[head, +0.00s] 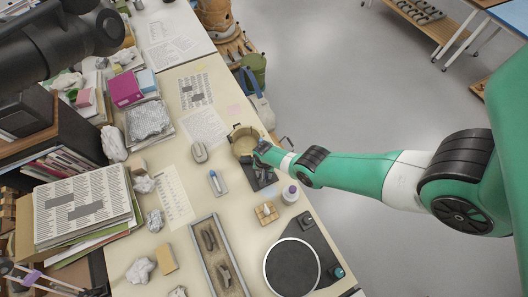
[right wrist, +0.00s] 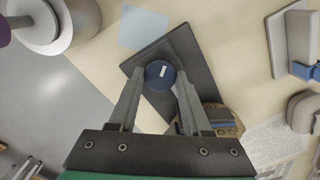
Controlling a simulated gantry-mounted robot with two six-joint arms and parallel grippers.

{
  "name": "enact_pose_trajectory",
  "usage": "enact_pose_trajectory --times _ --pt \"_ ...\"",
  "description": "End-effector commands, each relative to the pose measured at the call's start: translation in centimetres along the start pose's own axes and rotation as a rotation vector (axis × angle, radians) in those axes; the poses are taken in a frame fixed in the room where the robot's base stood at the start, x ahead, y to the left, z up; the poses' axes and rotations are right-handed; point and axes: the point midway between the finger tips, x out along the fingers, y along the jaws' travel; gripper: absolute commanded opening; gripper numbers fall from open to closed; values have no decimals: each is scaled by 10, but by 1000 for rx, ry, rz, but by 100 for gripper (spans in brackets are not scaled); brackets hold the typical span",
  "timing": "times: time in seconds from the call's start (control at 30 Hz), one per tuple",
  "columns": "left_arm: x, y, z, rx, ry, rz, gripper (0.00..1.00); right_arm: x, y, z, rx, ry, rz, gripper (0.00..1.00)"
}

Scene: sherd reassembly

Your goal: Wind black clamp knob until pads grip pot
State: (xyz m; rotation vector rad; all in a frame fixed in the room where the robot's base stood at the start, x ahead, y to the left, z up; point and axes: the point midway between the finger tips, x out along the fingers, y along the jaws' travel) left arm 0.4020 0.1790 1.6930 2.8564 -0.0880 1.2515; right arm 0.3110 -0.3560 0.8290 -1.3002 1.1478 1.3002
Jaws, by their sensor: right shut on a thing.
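The black clamp (head: 262,180) stands on the pale table with its dark base plate, also seen in the right wrist view (right wrist: 190,50). The tan pot (head: 243,140) is at its far end; in the head view my right gripper (head: 262,160) hides part of the clamp beside it. In the right wrist view the dark round knob (right wrist: 160,73), with a white mark on top, sits between my fingertips (right wrist: 160,84). My right gripper is shut on the knob. Whether the pads touch the pot cannot be told. My left gripper is not in view.
A turntable (head: 292,266) and a long tray with sherds (head: 217,262) lie nearer the front. Papers, books and crumpled paper crowd the left side.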

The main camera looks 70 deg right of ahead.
Motion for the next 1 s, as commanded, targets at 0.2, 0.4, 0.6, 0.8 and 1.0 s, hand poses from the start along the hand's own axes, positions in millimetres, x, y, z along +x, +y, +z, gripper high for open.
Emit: enact_pose_trajectory --times 0.2,0.4,0.6,0.8,1.0 --pt "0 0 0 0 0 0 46 1 0 0 18 1 0 0" --pt "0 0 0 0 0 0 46 1 0 0 18 1 0 0" --pt "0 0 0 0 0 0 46 1 0 0 17 0 0 68" --pt "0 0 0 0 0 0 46 0 0 0 17 0 0 79" --pt "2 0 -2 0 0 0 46 -3 0 0 17 0 0 79"
